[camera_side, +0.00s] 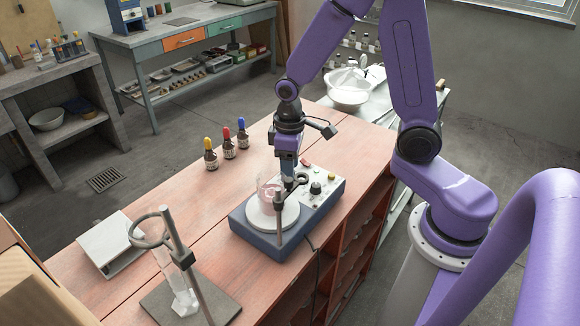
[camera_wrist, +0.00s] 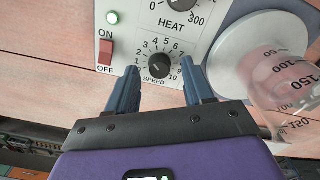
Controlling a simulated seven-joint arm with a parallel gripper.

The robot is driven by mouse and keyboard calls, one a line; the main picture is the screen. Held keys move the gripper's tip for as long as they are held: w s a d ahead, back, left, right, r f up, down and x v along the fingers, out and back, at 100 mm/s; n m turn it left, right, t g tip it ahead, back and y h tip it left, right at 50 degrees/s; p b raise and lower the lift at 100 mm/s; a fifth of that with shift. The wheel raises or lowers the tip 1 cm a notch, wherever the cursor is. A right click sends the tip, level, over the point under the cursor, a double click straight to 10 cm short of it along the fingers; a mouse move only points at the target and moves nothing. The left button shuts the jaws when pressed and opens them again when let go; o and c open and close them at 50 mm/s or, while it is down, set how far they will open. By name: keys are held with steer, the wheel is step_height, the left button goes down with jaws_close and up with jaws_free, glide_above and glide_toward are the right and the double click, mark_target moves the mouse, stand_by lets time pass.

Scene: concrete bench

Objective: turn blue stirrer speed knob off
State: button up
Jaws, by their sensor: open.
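The blue stirrer (camera_side: 258,236) stands on the wooden bench with a round white plate (camera_side: 262,218) and a light sloping control panel. Its black speed knob (camera_wrist: 159,65) shows in the wrist view, ringed by a printed scale from 0 to 10; I cannot read its pointer for certain. My gripper (camera_wrist: 161,72) is open, with one finger to the left and one to the right of the knob, apart from it in the picture. In the side view my gripper (camera_side: 287,182) hangs over the panel and hides part of it.
A glass beaker (camera_wrist: 285,80) of pinkish liquid sits on the plate beside my right finger. The heat knob (camera_wrist: 180,5) and a red on/off switch (camera_wrist: 106,52) are close by. A stand rod (camera_side: 280,212) rises at the stirrer's front. Dropper bottles (camera_side: 228,147) stand behind.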

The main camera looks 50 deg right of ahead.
steer(key=shift+f, duration=0.35)
jaws_close()
steer(key=shift+n, duration=0.4)
steer(key=n, duration=0.3)
steer(key=shift+n, duration=0.3)
steer(key=n, duration=0.3)
steer(key=shift+n, duration=0.3)
steer(key=n, duration=0.7)
